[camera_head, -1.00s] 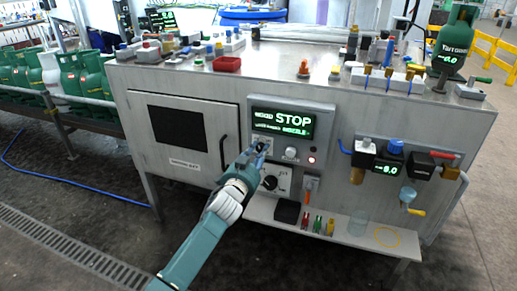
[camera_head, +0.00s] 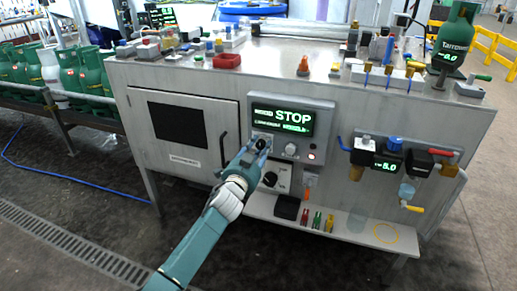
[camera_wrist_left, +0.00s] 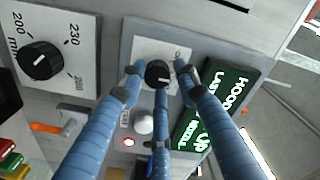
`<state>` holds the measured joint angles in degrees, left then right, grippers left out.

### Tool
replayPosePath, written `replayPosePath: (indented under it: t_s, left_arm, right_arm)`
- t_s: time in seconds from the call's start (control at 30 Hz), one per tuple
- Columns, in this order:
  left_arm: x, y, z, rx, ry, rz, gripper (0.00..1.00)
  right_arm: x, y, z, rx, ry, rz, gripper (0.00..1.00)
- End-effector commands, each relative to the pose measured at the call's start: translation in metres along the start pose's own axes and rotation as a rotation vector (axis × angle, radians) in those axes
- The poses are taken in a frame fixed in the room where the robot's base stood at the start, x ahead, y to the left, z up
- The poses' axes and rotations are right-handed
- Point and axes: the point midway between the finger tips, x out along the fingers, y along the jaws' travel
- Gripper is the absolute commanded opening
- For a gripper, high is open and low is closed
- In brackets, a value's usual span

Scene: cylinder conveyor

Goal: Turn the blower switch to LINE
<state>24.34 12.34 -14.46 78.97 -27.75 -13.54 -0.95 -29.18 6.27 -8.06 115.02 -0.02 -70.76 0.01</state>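The blower switch seems to be the black round knob on a light plate beside the display (camera_head: 283,122) on the control panel; it shows in the left wrist view (camera_wrist_left: 157,73). I cannot read its labels or setting. The display reads STOP in the head view. My left gripper (camera_head: 258,148) is at this knob, and its arm reaches up from the bottom. In the left wrist view its blue fingers (camera_wrist_left: 158,80) are spread around the knob, with gaps at the sides. Contact by the lower finger is unclear. My right gripper is not in view.
A larger black dial (camera_wrist_left: 40,61) marked 200 and 230 is on a neighbouring plate. A white button (camera_wrist_left: 144,124) and a red light (camera_head: 311,156) are close to the switch. A cabinet door handle (camera_head: 224,150) is to the left. A shelf (camera_head: 345,229) juts out below.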

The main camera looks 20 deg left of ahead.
Motion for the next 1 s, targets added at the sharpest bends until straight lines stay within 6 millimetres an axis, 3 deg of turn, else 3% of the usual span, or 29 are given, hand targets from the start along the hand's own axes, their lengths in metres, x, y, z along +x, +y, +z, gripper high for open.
replayPosePath:
  t_s: [0.47, 1.0]
  left_arm:
    - [-0.009, 0.001, 0.002, 0.000, -0.004, 0.001, 0.43]
    - [-0.106, 0.002, -0.001, -0.002, 0.001, 0.002, 0.43]
  right_arm:
    - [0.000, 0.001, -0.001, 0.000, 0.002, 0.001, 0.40]
    - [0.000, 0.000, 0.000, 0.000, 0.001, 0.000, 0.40]
